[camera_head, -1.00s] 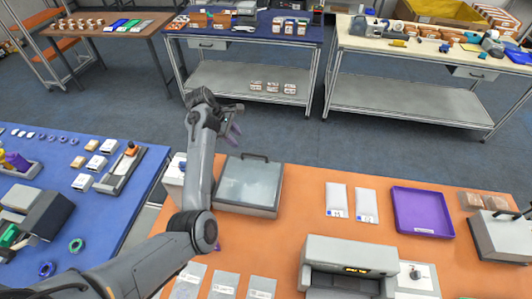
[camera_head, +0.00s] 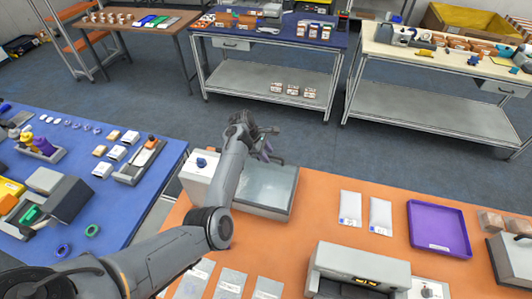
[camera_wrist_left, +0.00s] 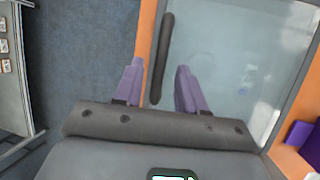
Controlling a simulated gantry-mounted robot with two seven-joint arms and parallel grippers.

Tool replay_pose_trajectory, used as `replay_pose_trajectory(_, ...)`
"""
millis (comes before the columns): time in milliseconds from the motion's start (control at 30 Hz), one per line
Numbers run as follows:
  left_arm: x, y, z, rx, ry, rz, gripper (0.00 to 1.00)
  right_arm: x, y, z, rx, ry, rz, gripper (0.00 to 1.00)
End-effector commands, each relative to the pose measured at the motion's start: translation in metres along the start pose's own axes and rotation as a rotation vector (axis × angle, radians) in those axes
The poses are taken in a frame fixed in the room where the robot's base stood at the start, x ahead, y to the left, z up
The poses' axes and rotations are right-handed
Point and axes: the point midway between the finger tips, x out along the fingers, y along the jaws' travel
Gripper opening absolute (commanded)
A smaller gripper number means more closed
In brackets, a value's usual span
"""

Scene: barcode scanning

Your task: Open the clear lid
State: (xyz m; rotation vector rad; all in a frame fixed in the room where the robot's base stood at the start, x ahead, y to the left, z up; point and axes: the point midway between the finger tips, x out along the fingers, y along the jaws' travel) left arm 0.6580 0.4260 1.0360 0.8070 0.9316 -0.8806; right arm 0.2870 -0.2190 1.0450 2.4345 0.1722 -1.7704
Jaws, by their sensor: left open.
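The box with the clear lid (camera_head: 266,186) sits at the back left of the orange table, and the lid looks shut. In the left wrist view the see-through lid (camera_wrist_left: 232,62) fills the right side. Its dark bar handle (camera_wrist_left: 162,55) runs along the lid's far edge and appears between my two purple fingers. My left gripper (camera_head: 266,152) is open at that edge and partly hides the handle in the head view. I cannot tell whether the fingers are level with the handle or above it; no grip is visible. My right gripper is not in view.
A white box with a blue knob (camera_head: 199,166) stands left of the lidded box, close to my left arm. Pale packets (camera_head: 350,208), a purple tray (camera_head: 438,229) and a grey scanner-like machine (camera_head: 358,262) are to the right. The floor behind the table is clear.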

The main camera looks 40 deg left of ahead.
Motion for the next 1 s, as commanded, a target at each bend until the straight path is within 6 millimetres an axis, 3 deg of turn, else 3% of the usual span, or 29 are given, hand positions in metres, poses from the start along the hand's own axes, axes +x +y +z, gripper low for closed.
replay_pose_trajectory(233, 0.0001, 0.0002, -0.0002, 0.000, 0.000, 0.000, 0.39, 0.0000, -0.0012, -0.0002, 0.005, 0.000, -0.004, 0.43)
replay_pose_trajectory(500, 0.0000, 0.0001, -0.0002, 0.000, 0.000, 0.000, 0.00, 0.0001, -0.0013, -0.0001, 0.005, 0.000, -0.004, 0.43)
replay_pose_trajectory(1000, -0.0022, 0.0040, 0.0087, 0.017, -0.002, 0.019, 0.00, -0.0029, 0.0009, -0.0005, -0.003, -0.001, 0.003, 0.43)
